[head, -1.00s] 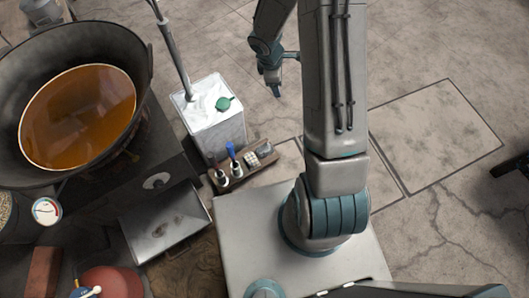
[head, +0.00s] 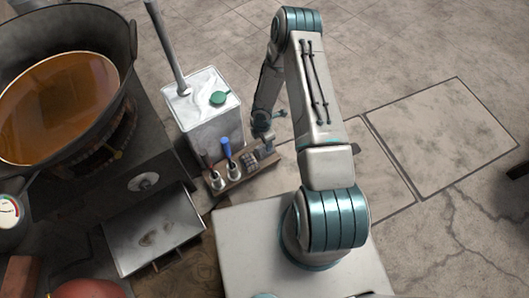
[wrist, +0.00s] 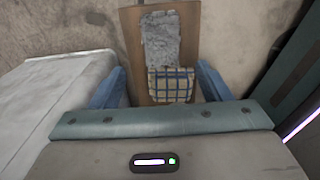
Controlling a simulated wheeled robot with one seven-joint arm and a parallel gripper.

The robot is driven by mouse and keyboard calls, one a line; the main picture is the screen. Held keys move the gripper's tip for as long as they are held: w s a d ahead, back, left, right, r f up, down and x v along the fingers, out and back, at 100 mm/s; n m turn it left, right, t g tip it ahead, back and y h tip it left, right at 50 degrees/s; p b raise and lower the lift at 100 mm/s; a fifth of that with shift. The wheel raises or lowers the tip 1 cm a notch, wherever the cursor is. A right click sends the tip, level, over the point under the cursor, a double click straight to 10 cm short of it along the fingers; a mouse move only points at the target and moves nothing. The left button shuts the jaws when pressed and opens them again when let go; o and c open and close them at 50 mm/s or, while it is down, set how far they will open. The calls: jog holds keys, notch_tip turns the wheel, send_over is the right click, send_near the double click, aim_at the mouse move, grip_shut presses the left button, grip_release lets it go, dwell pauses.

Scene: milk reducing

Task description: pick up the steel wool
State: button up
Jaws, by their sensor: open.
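The steel wool (wrist: 172,38) is a grey, fuzzy block on the far end of a brown wooden board in the wrist view. A blue-and-cream checked cloth (wrist: 172,86) lies next to it, nearer to me. My gripper (wrist: 160,76) is open and empty. Its two blue fingers are spread to either side of the board, level with the cloth, with the steel wool ahead of them in the picture. In the head view my gripper (head: 264,128) is at the right end of the wooden holder (head: 228,186) and partly hides the steel wool.
A white metal can (head: 205,128) with a green cap stands close behind the holder and fills the wrist view's left side. Bottles, one blue-topped (head: 226,148), stand at the holder's left. A pan of brown liquid (head: 62,105) and a metal tray (head: 152,235) are left. Floor lies open right.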

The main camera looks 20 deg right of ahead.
aim_at(264, 147)
notch_tip(264, 147, down, 3)
jog(key=shift+r+b, duration=0.1)
jog(key=shift+b, duration=0.25)
jog(key=f+b, duration=0.2)
jog(key=f, duration=0.3)
jog(key=shift+d+f+b, duration=0.2)
jog(key=shift+d+b, duration=0.2)
jog(key=shift+r, duration=0.1)
jog(key=c, duration=1.2)
notch_tip(264, 147, up, 5)
jog(key=p, duration=0.2)
jog(key=shift+w+p, duration=0.1)
jog(key=shift+p, duration=0.3)
jog(key=s+d+r, duration=0.1)
jog(key=d+r, duration=0.1)
jog(key=d, duration=0.1)
jog(key=s+d+r+p, duration=0.1)
jog(key=s+d+r, duration=0.1)
jog(key=d, duration=0.2)
jog(key=s+d+r+p, duration=0.1)
jog(key=s+d+r, duration=0.1)
jog(key=d, duration=0.1)
jog(key=shift+s+d, duration=0.2)
jog(key=shift+d, duration=0.05)
